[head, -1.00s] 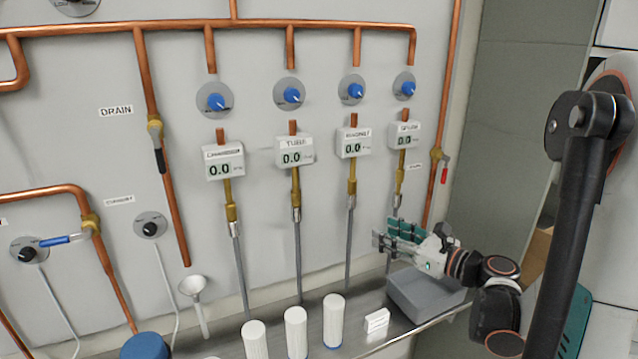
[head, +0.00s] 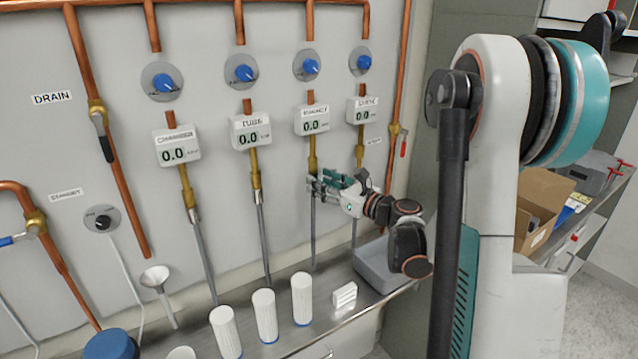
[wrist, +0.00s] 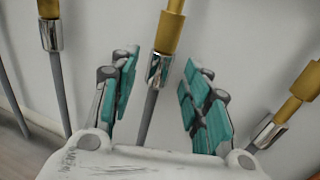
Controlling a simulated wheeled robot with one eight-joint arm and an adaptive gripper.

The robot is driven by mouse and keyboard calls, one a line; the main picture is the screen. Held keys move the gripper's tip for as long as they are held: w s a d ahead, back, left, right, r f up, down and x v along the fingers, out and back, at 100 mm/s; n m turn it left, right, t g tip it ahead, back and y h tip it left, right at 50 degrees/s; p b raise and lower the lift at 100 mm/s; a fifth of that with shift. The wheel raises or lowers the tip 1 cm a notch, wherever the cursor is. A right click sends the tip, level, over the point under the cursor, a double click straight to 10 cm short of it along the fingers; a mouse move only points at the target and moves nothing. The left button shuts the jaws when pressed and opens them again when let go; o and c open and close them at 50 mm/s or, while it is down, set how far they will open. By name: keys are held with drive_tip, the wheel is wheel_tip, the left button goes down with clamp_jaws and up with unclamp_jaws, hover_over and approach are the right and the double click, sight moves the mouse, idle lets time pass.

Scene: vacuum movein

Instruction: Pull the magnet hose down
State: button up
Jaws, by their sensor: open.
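The magnet hose (head: 313,238) is a grey hose under the third gauge (head: 312,120), whose small label looks like "MAGNET". It hangs from a brass and silver fitting. In the wrist view the hose (wrist: 148,112) runs down between my fingers, below its silver fitting (wrist: 159,68) and brass piece (wrist: 168,32). My gripper (head: 322,184) is open with teal finger pads apart on either side of the hose; it also shows in the wrist view (wrist: 158,82). Neither pad visibly touches the hose. The hose's lower part is hidden by my gripper's palm in the wrist view.
Neighbouring hoses hang at left (head: 264,240) and right (head: 354,232). Below, a steel shelf holds several white cylinders (head: 302,298), a small white block (head: 345,295) and a grey bin (head: 372,268). A cardboard box (head: 545,200) stands at the right.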

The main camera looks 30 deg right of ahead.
sight(313, 209)
drive_tip(key=shift+x, duration=0.85)
drive_tip(key=shift+c, duration=0.3)
clamp_jaws()
wheel_tip(313, 209, down, 4)
drive_tip(key=b, duration=0.3)
drive_tip(key=shift+s, duration=0.1)
drive_tip(key=shift+o, duration=0.3)
unclamp_jaws()
